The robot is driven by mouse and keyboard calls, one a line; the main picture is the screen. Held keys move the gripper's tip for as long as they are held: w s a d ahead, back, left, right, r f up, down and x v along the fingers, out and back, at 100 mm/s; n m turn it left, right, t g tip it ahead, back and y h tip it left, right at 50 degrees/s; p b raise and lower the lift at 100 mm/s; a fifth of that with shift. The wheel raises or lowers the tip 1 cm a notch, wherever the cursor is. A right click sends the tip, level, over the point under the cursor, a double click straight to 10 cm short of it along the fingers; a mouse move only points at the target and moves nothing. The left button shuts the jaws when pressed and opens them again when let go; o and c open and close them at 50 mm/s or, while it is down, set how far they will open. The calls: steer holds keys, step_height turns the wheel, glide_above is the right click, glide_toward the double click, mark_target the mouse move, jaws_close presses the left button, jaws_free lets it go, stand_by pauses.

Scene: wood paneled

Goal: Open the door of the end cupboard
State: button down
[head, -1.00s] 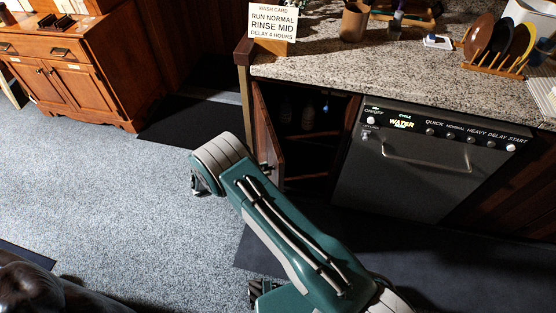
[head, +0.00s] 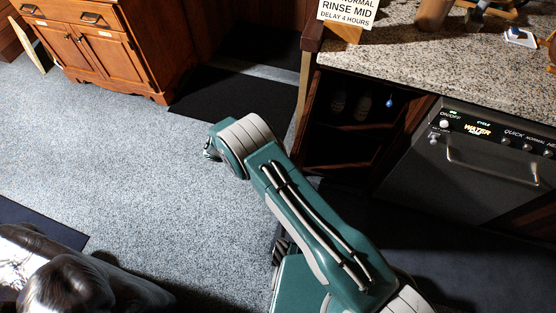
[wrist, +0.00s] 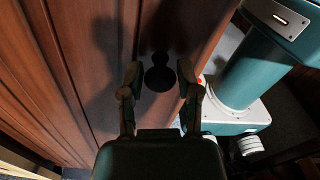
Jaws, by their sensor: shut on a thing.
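The end cupboard (head: 345,135) stands under the left end of the counter. Its front is open, showing a dark inside with a shelf and a few dim items. The cupboard door (wrist: 75,70) is a reddish-brown panelled board filling the left of the wrist view; in the head view I cannot make it out clearly near my arm. A dark round knob (wrist: 159,76) is on the door. My gripper (wrist: 160,90) has a finger on each side of the knob and is shut on it. In the head view my arm mostly hides the gripper.
A dishwasher (head: 480,165) stands right of the cupboard. A granite counter (head: 440,70) above carries a wash card sign (head: 347,10). A wooden cabinet (head: 95,50) stands at the back left.

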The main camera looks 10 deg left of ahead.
steer(key=shift+w+d, duration=0.15)
steer(key=shift+a, duration=0.2)
steer(key=shift+c, duration=1.5)
jaws_free()
steer(key=shift+a, duration=0.15)
